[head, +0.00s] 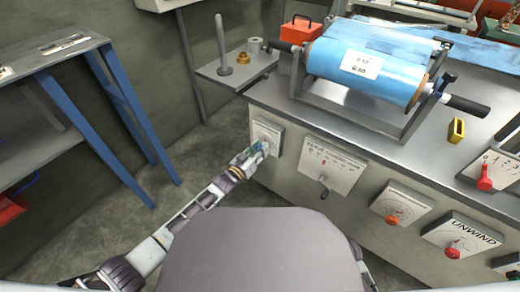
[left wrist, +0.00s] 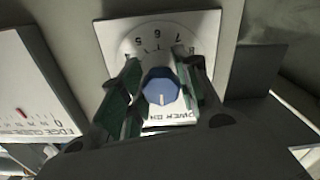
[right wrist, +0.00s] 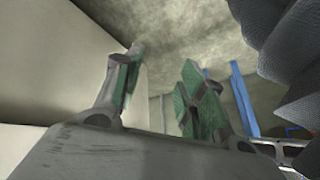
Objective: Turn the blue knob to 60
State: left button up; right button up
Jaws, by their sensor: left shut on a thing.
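The blue knob (left wrist: 161,88) sits on a white dial plate (left wrist: 121,38) with printed numbers, on the front of the grey cabinet. A pale line on the knob points toward the bottom of the left wrist view. My left gripper (left wrist: 160,92) is shut on the knob, one green-padded finger on each side. In the head view the left gripper (head: 262,148) reaches the dial plate (head: 268,131) at the cabinet's left end and hides most of the knob. My right gripper (right wrist: 160,85) is open and empty in the right wrist view, its fingers well apart.
To the right on the cabinet are a slider panel (head: 331,165) and red-knob dials (head: 402,205). A blue film roll (head: 365,72) lies on top. A blue-legged table (head: 75,115) stands at left; the floor between is clear.

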jog(key=shift+r, duration=0.15)
pick_arm(q)
jog(key=shift+m+p, duration=0.3)
jog(key=shift+m, duration=0.3)
jog(key=shift+m+p, duration=0.5)
jog(key=shift+m, duration=0.6)
jog(key=shift+a+m+p, duration=0.1)
jog(key=shift+m+p, duration=0.2)
jog(key=shift+m, duration=0.5)
jog(key=m, duration=0.2)
jog(key=shift+m, duration=0.4)
jog(key=shift+m+p, duration=0.4)
jog(key=shift+m, duration=1.5)
pick_arm(e)
notch_tip(320, 180, up, 6)
jog(key=d+g+h, duration=0.1)
jog(key=shift+s+d+n, duration=0.3)
jog(key=shift+d, duration=0.05)
jog(key=shift+r, duration=0.15)
jog(key=shift+w, duration=0.1)
